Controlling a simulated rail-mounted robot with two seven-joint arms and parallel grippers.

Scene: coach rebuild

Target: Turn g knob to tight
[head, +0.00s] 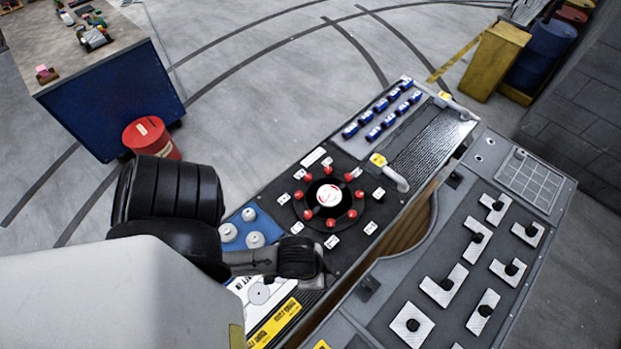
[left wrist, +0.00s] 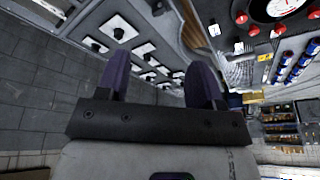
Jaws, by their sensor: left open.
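A round dial (head: 329,195) with a white and red centre sits on a black panel, ringed by several red knobs (head: 331,169) with small white label plates (head: 313,156). The label letters are too small to read, so I cannot tell which is the g knob. The dial also shows at the top right of the left wrist view (left wrist: 281,8). My left gripper (left wrist: 158,68) is open, with two purple fingers apart and nothing seen between them. In the head view my left arm reaches in below the dial, and its fingertips cannot be made out. My right gripper is not in view.
A grey panel (head: 461,262) with black knobs on white plates lies at the right, across a gap. Blue cylinders (head: 382,115) and a grey handle (head: 391,174) stand beyond the dial. White knobs on a blue plate (head: 246,224) are left of it.

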